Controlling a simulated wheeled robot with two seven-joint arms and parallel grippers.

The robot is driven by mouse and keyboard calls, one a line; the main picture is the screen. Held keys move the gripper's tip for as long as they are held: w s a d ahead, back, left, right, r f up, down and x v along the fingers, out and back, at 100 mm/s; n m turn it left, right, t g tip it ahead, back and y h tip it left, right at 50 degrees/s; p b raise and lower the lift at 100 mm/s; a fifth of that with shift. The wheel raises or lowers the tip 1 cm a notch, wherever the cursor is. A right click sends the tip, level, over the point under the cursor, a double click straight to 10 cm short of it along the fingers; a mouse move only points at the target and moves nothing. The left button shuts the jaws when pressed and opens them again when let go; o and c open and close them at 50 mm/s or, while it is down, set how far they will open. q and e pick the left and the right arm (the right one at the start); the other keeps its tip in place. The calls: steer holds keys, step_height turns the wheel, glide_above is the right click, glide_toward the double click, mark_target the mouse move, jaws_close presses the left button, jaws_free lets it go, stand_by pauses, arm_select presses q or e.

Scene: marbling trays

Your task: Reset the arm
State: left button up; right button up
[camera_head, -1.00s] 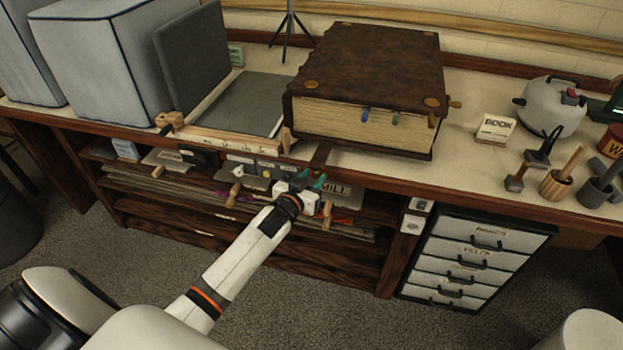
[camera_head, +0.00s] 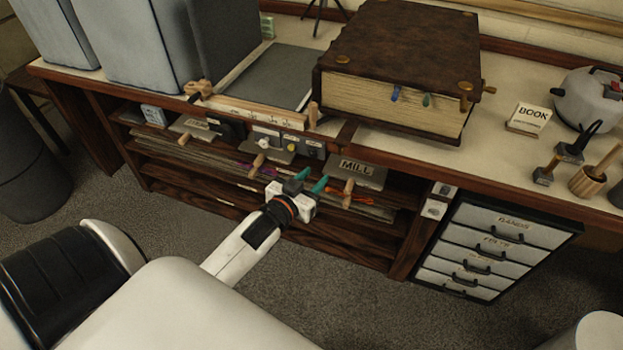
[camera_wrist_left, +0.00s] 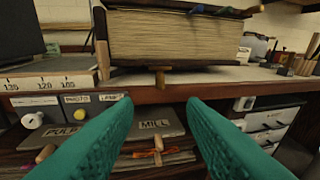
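My left gripper (camera_head: 306,186) reaches toward the open shelves under the bench, in front of the sheet labelled MILL (camera_head: 357,170). Its two teal fingers are spread apart with nothing between them in the left wrist view (camera_wrist_left: 162,135). The MILL sheet (camera_wrist_left: 160,127) shows beyond the fingers there, with a wooden peg near it. The large brown book (camera_head: 400,60) lies on the bench above the gripper. My right gripper is in neither view.
The bench front edge (camera_head: 400,166) runs above the shelves. A labelled drawer unit (camera_head: 497,247) stands to the right. A BOOK sign (camera_head: 528,118) and a kettle-like pot (camera_head: 588,97) are on the bench. Carpet (camera_head: 330,290) lies open below.

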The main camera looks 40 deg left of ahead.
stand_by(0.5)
arm_select(q)
steer(key=s+d+f+g, duration=0.1)
steer(key=s+f+g, duration=0.35)
steer(key=f, duration=0.95)
steer(key=s+d+f+g, duration=0.1)
steer(key=s+f+g, duration=0.35)
steer(key=f, duration=1.05)
steer(key=s+d+f+m+g, duration=0.1)
steer(key=s+f+g, duration=0.1)
steer(key=s+f, duration=0.4)
steer(key=s+d+f+m+g, duration=0.1)
steer(key=s+f, duration=0.5)
steer(key=s, duration=0.9)
steer(key=s+d+f+m+g, duration=0.1)
steer(key=s+d+f+g, duration=0.2)
steer(key=s, duration=0.8)
step_height(320, 180, down, 3)
steer(key=shift+r+h+p, duration=0.1)
steer(key=shift+h+p, duration=0.2)
steer(key=shift+p, duration=0.1)
